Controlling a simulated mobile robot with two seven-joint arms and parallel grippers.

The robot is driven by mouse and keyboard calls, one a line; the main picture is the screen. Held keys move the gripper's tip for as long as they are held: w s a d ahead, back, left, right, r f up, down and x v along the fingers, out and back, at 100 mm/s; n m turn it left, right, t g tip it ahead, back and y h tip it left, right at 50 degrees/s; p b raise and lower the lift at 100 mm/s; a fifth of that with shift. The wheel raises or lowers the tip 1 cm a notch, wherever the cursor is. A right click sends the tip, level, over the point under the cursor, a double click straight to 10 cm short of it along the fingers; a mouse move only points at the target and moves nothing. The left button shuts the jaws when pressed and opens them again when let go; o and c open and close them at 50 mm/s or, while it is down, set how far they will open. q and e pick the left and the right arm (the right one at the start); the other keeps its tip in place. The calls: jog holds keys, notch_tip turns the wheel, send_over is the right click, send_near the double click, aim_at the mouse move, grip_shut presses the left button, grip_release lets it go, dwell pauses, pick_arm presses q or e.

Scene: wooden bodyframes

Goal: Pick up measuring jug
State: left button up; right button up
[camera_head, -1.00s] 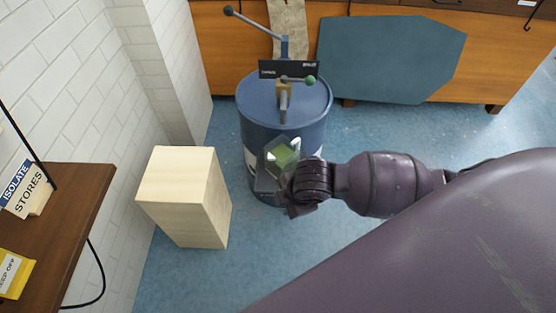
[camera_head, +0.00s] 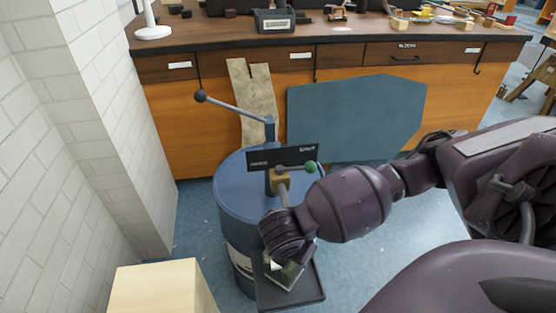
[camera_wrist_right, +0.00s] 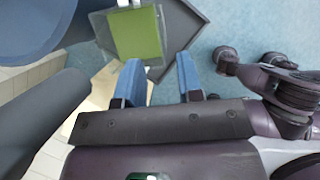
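The likely measuring jug (camera_wrist_right: 137,32) is a clear square-sided vessel with green in it, at the top of the right wrist view. It stands over a dark grey tray (camera_wrist_right: 190,30). In the head view, part of the jug (camera_head: 284,272) shows on the tray (camera_head: 292,293) beside the blue drum, mostly hidden by my right wrist. My right gripper (camera_wrist_right: 159,60) is open, its two blue fingers apart with nothing between them. The jug lies just beyond the fingertips, a little left of their middle. My left gripper is not in view.
A blue drum (camera_head: 232,195) with a lever and green-knobbed handle (camera_head: 311,167) stands beside the tray. A pale wooden block (camera_head: 155,290) is at front left. A cluttered wooden bench (camera_head: 180,125) and a leaning blue-grey board (camera_head: 350,120) are behind. A white brick wall (camera_head: 60,180) is left.

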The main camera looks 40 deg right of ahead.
jog(key=b+x, duration=0.4)
jog(key=x, duration=0.6)
jog(key=shift+f+b, duration=0.35)
jog(key=shift+f, duration=0.1)
jog(key=shift+w+r, duration=0.1)
jog(key=shift+r, duration=0.05)
grip_shut()
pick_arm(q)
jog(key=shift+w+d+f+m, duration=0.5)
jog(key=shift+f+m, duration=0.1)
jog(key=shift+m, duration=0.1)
